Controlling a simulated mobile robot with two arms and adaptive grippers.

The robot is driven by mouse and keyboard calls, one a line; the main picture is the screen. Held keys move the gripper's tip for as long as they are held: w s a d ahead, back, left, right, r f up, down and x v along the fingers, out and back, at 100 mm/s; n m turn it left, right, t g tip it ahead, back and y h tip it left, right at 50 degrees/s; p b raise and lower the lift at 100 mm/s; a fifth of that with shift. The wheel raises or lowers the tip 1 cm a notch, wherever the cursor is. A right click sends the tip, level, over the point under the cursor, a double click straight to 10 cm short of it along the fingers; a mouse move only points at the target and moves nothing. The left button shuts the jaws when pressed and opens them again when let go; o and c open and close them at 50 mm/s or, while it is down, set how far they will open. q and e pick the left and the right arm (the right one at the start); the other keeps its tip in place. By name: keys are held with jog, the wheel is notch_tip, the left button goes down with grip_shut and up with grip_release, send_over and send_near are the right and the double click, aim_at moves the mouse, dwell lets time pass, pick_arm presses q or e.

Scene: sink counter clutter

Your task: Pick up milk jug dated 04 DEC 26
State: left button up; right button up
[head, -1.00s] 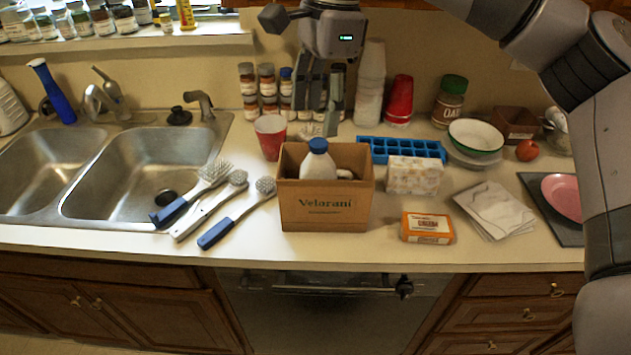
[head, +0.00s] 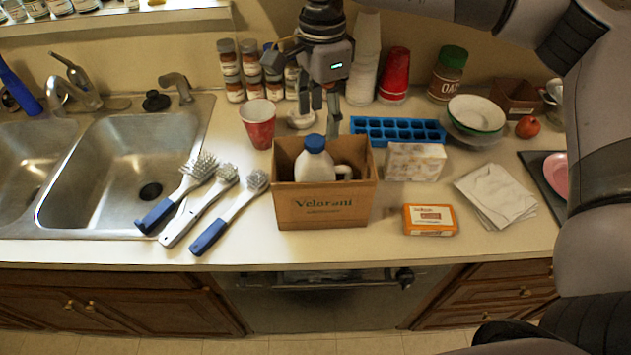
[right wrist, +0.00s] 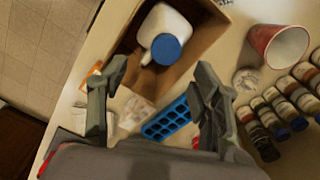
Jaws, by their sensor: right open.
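A white milk jug with a blue cap (head: 314,160) stands in an open cardboard box (head: 324,206) marked "Velorani" on the counter. Its lower part is hidden by the box front, and no date is readable on it. In the right wrist view the jug (right wrist: 172,28) shows from above, with its handle beside the cap. My right gripper (head: 325,115) is above and behind the box, fingers pointing down. In the right wrist view its two fingers (right wrist: 158,95) are spread apart with nothing between them, short of the jug. My left gripper is not in view.
A red cup (head: 258,124) stands left behind the box, with spice jars (head: 240,75) farther back. A blue ice tray (head: 398,131), a patterned carton (head: 415,161) and an orange package (head: 430,219) lie to the right. Brushes (head: 192,208) lie between box and sink.

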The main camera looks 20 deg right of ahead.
aim_at(316, 141)
notch_tip(316, 141, down, 3)
jog(key=shift+a+r+p, duration=0.15)
jog(key=shift+p, duration=0.65)
jog(key=f, duration=0.1)
jog(key=f+p, duration=0.2)
jog(key=shift+w+a+f, duration=0.2)
jog(key=shift+a+f, duration=0.05)
jog(key=shift+f, duration=0.4)
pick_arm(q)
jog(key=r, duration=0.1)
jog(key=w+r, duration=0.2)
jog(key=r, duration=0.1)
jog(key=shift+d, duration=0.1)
pick_arm(e)
jog(key=shift+c, duration=0.3)
grip_shut()
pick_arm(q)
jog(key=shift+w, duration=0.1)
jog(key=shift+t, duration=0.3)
pick_arm(e)
jog(key=shift+s, duration=0.2)
